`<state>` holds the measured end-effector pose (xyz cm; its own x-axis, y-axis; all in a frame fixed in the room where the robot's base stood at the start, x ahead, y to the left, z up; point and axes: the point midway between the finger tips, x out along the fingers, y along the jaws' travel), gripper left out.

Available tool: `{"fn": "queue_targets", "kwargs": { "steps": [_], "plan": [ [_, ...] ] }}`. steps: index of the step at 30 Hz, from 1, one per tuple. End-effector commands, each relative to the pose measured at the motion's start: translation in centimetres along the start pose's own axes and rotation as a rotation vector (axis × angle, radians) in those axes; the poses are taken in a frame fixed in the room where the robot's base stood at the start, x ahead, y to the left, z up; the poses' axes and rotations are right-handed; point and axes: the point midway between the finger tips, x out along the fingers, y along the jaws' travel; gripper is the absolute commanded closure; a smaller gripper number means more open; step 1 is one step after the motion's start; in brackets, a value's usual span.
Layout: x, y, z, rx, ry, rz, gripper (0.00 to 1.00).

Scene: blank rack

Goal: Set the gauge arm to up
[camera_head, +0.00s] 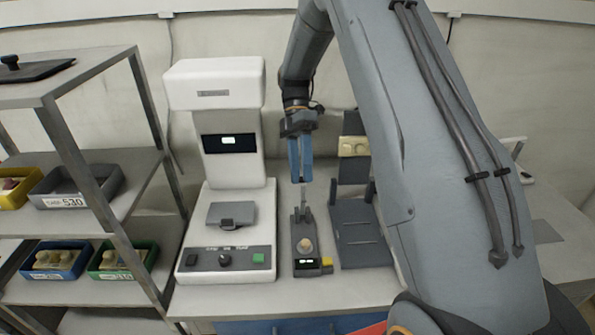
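The gauge (306,246) is a small dark grey device on the bench, with a round beige piece on it, a lit display and a yellow part at its front right corner. A thin upright piece at its back, seemingly the gauge arm (303,201), rises toward my gripper. My gripper (301,179) points down with its blue fingers right above that piece. The fingers look close together, but I cannot tell whether they are shut, or whether they touch the arm.
A white machine (226,230) with buttons stands left of the gauge. A dark grey stand (361,236) with a beige piece on its upright is at the right. A metal rack (98,200) with several bins is at the left. My arm hides part of the bench's right side.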

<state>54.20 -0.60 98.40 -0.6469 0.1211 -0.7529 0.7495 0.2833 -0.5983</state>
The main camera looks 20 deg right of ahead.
Motion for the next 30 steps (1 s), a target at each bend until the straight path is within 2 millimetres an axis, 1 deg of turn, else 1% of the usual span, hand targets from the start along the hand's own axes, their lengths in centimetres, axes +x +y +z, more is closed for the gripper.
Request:
{"fn": "queue_targets", "kwargs": {
  "steps": [6,9,11,18,21,25,30],
  "plan": [
    [0.1,0.1,0.2,0.000,-0.004,0.001,0.65],
    [-0.4,0.2,0.2,0.000,-0.004,0.002,0.65],
    [-1.0,0.2,0.2,0.000,-0.004,0.002,0.65],
    [-5.0,0.3,0.2,0.000,-0.003,0.005,0.65],
    [-6.4,0.3,0.2,0.000,-0.002,0.003,0.65],
    [-7.5,0.2,0.1,0.001,-0.002,0.001,0.65],
    [-8.0,0.1,0.1,0.001,-0.002,0.001,0.65]
  ]
}}
